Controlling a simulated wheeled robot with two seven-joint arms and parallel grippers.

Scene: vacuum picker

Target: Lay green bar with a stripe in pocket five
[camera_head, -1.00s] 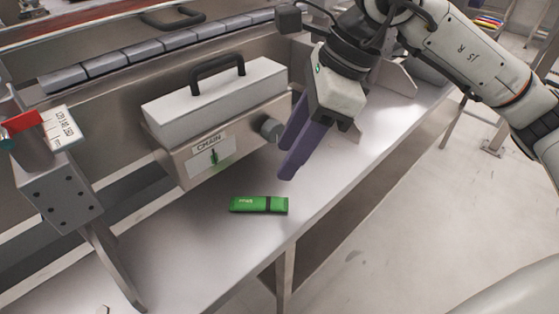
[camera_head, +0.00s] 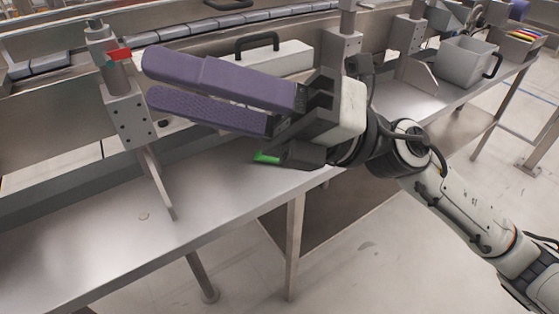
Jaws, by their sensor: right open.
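The green bar (camera_head: 266,158) lies on the metal bench, mostly hidden behind my right gripper; only one green end shows and its stripe is hidden. My right gripper (camera_head: 151,84) is open and empty, with its two purple fingers pointing left, apart from each other. It is between the camera and the bench, and its body covers most of the bar. My left gripper is not in view. I cannot make out a pocket five in this view.
A white box with a black handle (camera_head: 291,56) stands behind the fingers. A metal post (camera_head: 128,112) with a red tab and a brace stands left. A grey bin (camera_head: 462,72) is at the far right. The bench front (camera_head: 105,225) at left is mostly clear.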

